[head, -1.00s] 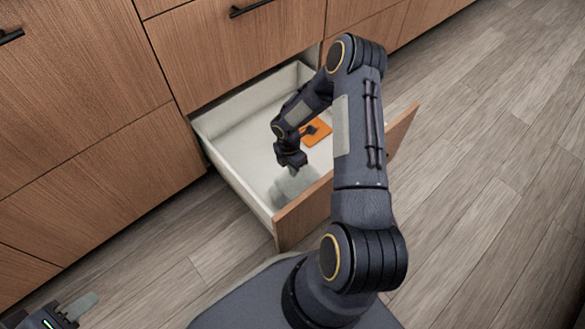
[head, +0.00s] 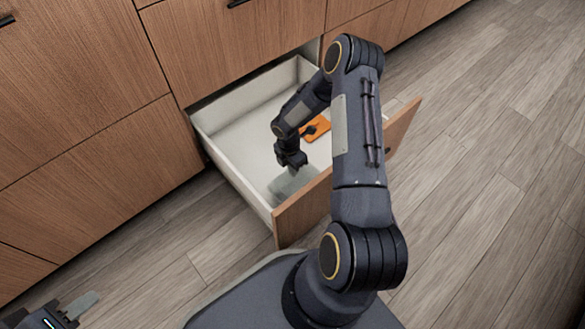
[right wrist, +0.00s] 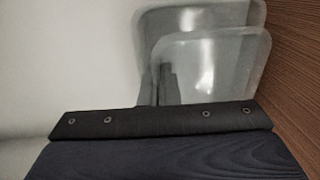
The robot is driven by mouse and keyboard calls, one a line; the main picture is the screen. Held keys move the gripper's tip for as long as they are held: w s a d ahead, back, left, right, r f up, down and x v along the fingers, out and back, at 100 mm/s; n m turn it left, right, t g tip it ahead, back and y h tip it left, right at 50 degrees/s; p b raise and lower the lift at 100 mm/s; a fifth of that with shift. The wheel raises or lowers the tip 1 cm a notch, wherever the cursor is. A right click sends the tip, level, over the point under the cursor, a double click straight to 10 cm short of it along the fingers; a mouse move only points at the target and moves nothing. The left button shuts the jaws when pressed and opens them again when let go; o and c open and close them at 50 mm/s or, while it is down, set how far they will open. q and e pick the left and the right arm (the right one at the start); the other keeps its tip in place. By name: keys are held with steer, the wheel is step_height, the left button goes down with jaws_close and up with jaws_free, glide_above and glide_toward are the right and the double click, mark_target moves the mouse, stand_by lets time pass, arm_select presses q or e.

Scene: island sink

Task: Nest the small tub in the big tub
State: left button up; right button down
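Two clear grey tubs show in the right wrist view: the big tub (right wrist: 190,17) behind, and the small tub (right wrist: 225,65) overlapping it in front. I cannot tell whether the small one is inside the big one or above it. In the head view they merge into one pale, see-through shape (head: 288,187) at the drawer's front. My right gripper (head: 290,168) points down at this shape. Its fingertips are not clear; a dark part shows by the small tub's left side. My left gripper (head: 76,308) is low at the left edge, away from the drawer.
The open white drawer (head: 232,170) has a wooden front (head: 300,212) close to the tubs. An orange board (head: 318,130) with a dark item (head: 309,129) lies behind my right gripper. The drawer's left floor is clear. My right arm hides its right part.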

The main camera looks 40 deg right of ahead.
steer(key=shift+f+b, duration=0.3)
steer(key=shift+f, duration=0.15)
steer(key=c, duration=1.6)
jaws_free()
steer(key=r+p, duration=0.1)
steer(key=r, duration=0.1)
steer(key=r+p, duration=0.1)
steer(key=r, duration=0.2)
steer(key=w+r+p, duration=0.1)
steer(key=r, duration=0.1)
steer(key=shift+r+p, duration=0.3)
steer(key=shift+r, duration=0.1)
